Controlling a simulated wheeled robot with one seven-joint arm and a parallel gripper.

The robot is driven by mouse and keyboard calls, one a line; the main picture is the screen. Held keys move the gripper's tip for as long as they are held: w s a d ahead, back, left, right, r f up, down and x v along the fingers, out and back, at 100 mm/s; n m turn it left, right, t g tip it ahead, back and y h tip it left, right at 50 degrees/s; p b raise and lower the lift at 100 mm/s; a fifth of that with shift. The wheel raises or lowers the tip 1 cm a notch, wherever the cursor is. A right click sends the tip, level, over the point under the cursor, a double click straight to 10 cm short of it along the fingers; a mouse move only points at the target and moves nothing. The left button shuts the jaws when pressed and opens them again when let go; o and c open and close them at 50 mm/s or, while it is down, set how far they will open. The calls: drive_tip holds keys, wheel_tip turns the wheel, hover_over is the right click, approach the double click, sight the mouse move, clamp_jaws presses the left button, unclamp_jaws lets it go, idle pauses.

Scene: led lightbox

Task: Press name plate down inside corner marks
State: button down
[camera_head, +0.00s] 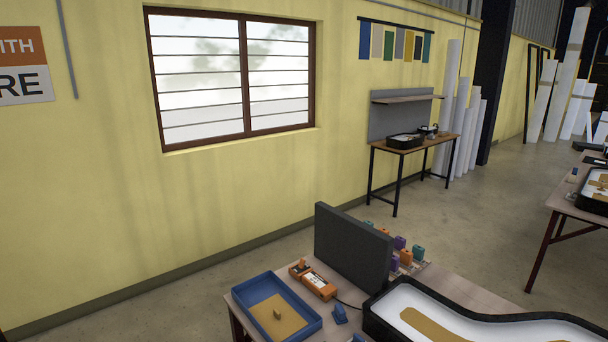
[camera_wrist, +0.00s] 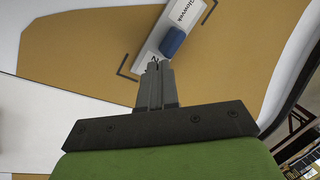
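The white name plate (camera_wrist: 181,31) with dark lettering lies at a slant on a tan panel (camera_wrist: 75,40) in the wrist view. A blue block (camera_wrist: 173,42) sits on the plate. A dark corner mark (camera_wrist: 124,67) shows on the panel left of the plate's near end; I cannot tell how exactly the plate fits the marks. My gripper (camera_wrist: 157,68) has its fingers together, with the tips at the plate's near end. Whether the tips touch the plate I cannot tell. In the head view the black-rimmed lightbox (camera_head: 555,321) shows at the lower right; my gripper is not visible there.
A blue tray (camera_head: 302,313), an orange meter (camera_head: 315,283) and a dark upright panel (camera_head: 352,249) stand on the bench left of and behind the lightbox. Several small coloured blocks are behind the panel. The lightbox's dark rim (camera_wrist: 302,85) curves along the right in the wrist view.

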drive_tip(key=shift+a, duration=0.1)
idle(0.4)
drive_tip(key=shift+r+p, duration=0.95)
drive_tip(key=shift+r, duration=0.65)
drive_tip(key=shift+f, duration=0.1)
drive_tip(key=shift+w, duration=0.1)
drive_tip(key=w+a, duration=0.1)
drive_tip(key=w, duration=0.1)
drive_tip(key=w+a, duration=0.2)
drive_tip(key=shift+w+a+b, duration=0.25)
drive_tip(key=shift+w+b, duration=0.05)
drive_tip(key=shift+b, duration=0.05)
drive_tip(key=shift+f+b, duration=1.15)
drive_tip(key=shift+f, duration=0.05)
drive_tip(key=shift+s+f, duration=0.1)
